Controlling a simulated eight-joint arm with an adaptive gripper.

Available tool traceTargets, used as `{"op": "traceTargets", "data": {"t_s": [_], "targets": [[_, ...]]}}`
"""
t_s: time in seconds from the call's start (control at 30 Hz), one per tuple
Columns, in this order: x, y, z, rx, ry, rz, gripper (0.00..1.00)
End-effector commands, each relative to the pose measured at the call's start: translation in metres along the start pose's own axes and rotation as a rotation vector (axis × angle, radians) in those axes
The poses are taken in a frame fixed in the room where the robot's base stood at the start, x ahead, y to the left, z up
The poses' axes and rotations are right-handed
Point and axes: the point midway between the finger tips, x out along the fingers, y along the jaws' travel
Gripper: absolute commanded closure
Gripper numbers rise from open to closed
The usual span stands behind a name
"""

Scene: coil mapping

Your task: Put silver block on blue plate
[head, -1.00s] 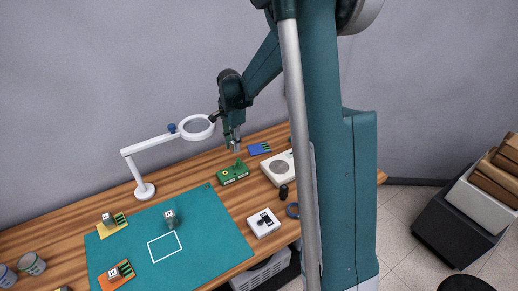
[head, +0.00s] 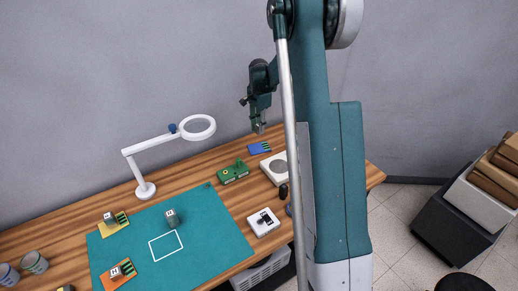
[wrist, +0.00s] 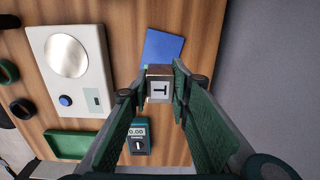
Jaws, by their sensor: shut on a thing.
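My gripper (head: 260,129) is shut on a small silver-grey block (wrist: 159,84) with a white label reading T on its face. The block sits between the fingertips in the wrist view; in the head view it is too small to make out clearly. The blue plate (head: 259,147) lies on the wooden table just below my gripper. It also shows in the wrist view (wrist: 163,46), beyond the block and partly hidden by it. The block appears held above the plate; I cannot tell how large the gap is.
A magnifier lamp (head: 197,127) stands left of my gripper. Other blocks are on the yellow plate (head: 122,226), the orange plate (head: 126,278) and the teal mat (head: 215,235).

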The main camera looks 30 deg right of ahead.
Motion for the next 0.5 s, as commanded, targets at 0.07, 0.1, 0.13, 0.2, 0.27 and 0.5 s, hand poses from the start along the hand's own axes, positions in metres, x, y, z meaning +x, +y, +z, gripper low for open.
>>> {"op": "traceTargets", "data": {"t_s": [0.07, 0.1, 0.13, 0.2, 0.27, 0.5], "targets": [[0.0, 0.0, 0.0, 0.0, 0.0, 0.0, 0.94], [0.0, 0.0, 0.0, 0.0, 0.0, 0.0, 0.94], [0.0, 0.0, 0.0, 0.0, 0.0, 0.0, 0.94], [0.001, 0.0, 0.0, 0.0, 0.0, 0.0, 0.94], [0.004, 0.0, 0.0, 0.0, 0.0, 0.0, 0.94], [0.03, -0.001, 0.0, 0.0, 0.0, 0.0, 0.94]]}}
